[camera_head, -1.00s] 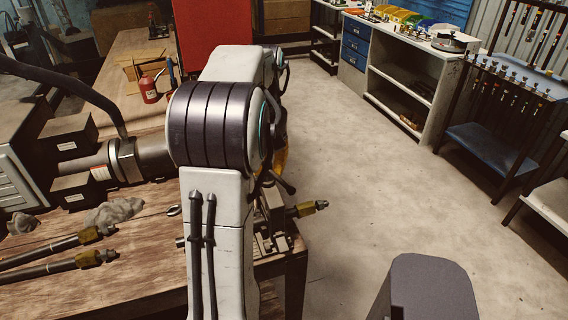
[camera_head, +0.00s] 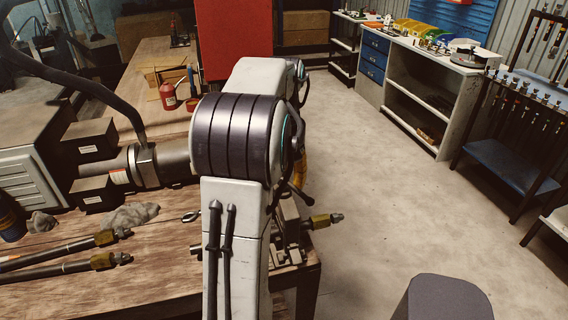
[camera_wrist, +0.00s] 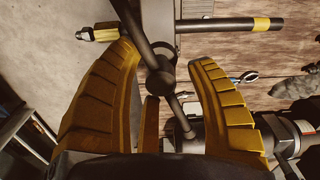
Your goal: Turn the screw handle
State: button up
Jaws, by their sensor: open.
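The screw handle (camera_wrist: 159,76) is a dark bar with a round hub in the wrist view. It runs slantwise between the two yellow fingers of my gripper (camera_wrist: 165,54). The fingers are open, one on each side of the hub, with gaps showing; I cannot tell whether either touches the bar. In the head view the dark end of the handle (camera_head: 300,195) sticks out right of my arm, above the vise at the bench edge. My arm hides most of the handle, the vise and my gripper there.
A hose with a brass fitting (camera_head: 322,220) juts past the bench (camera_head: 150,285) edge. A crimper cylinder (camera_head: 165,163), a grey rag (camera_head: 132,215) and two hoses (camera_head: 60,271) lie to the left. Open floor (camera_head: 400,200) is at the right, before shelves and a rack (camera_head: 505,150).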

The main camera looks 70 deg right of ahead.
notch_tip(320, 180, up, 12)
dwell(0.7)
jog(key=shift+f, duration=0.1)
dwell(0.8)
jog(key=w+a+f+n+t+h, duration=0.15)
jog(key=w+a+n, duration=0.25)
jog(key=w+a, duration=1.3)
jog(key=s+a+f+n+t, duration=0.1)
jog(key=a+f, duration=0.3)
jog(key=a, duration=0.3)
jog(key=s+a+f+n+t+y, duration=0.1)
jog(key=s+a+f+n, duration=0.1)
jog(key=a+f, duration=0.2)
jog(key=s+a+f+n+t, duration=0.1)
jog(key=s+a+f+n, duration=0.1)
jog(key=a, duration=0.9)
jog(key=shift+f, duration=0.9)
jog(key=shift+y, duration=0.25)
